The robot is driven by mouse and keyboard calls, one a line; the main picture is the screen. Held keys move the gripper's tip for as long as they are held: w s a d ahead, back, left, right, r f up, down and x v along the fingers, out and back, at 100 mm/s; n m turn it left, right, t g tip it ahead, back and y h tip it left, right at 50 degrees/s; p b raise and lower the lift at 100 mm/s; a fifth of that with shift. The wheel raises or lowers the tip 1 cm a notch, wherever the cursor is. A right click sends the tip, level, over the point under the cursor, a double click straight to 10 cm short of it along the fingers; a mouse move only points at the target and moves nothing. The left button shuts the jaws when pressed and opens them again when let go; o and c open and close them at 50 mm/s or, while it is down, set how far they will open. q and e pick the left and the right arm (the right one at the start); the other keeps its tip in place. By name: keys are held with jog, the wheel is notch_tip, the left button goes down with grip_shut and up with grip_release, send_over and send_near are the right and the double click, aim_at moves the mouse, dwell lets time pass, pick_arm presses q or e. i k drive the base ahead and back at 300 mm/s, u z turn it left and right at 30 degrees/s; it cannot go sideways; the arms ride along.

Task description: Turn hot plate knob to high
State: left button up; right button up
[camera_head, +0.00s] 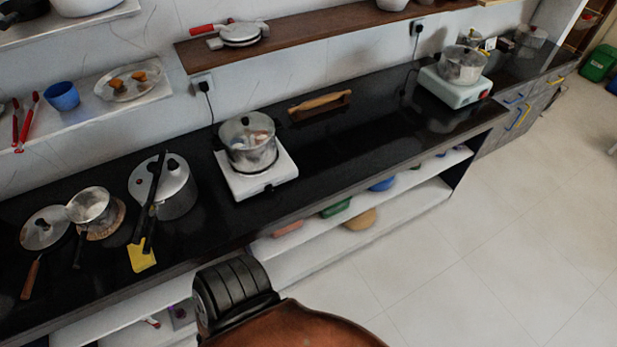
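A white hot plate (282,170) stands on the black counter near the middle. A metal pot with a glass lid (248,145) sits on it. A small dark mark shows on its front side, too small to tell whether it is a knob. A second, pale green-white hot plate (455,97) stands farther right with a glass-lidded pot (463,65) on it. A small red spot (483,95) on its right front may be a knob or light; its setting cannot be read. Neither of my grippers is in view.
A pressure cooker (175,190), pans (45,228) and a yellow spatula (142,256) crowd the counter's left part. A rolling pin (320,103) lies behind. A brown rounded surface (290,328) and black ribbed part fill the bottom centre. Floor (480,260) at right is clear.

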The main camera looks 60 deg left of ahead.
aim_at(269, 188)
jog(key=u, duration=0.05)
jog(key=i, duration=1.45)
jog(key=u, duration=3.45)
